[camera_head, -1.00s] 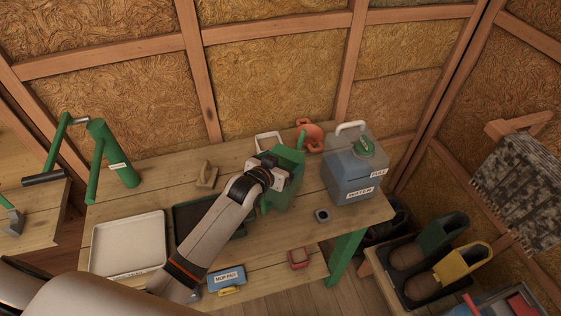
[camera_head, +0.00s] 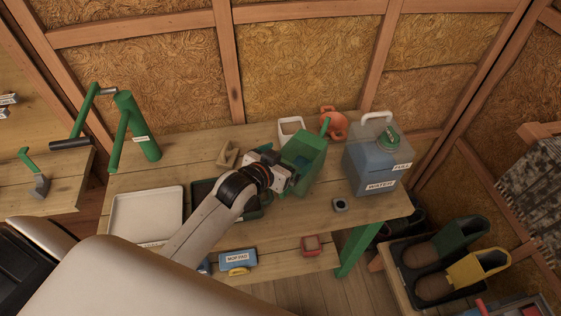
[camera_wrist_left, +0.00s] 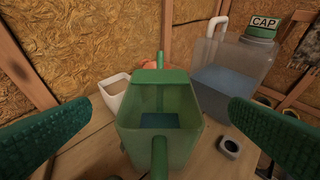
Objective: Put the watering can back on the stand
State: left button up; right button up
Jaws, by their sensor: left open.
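The watering can (camera_head: 306,156), a see-through green box with a green spout and handle, stands upright on the wooden workbench (camera_head: 250,230). In the left wrist view the watering can (camera_wrist_left: 160,110) is straight ahead, with its handle towards me and blue liquid visible inside. My left gripper (camera_head: 287,179) is just left of the can in the head view. In the left wrist view its open fingers (camera_wrist_left: 160,125) spread to either side of the can, with gaps visible. I cannot tell which thing is the stand. My right gripper is not in view.
A blue water jug (camera_head: 376,160) stands right of the can, an orange pot (camera_head: 333,124) and a white container (camera_head: 290,128) behind it. A small grey block (camera_head: 340,205) lies in front. A white tray (camera_head: 147,215), dark tray (camera_head: 203,190) and green pump-like post (camera_head: 137,126) are left.

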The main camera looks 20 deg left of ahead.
pick_arm(q)
jog(key=shift+v, duration=1.2)
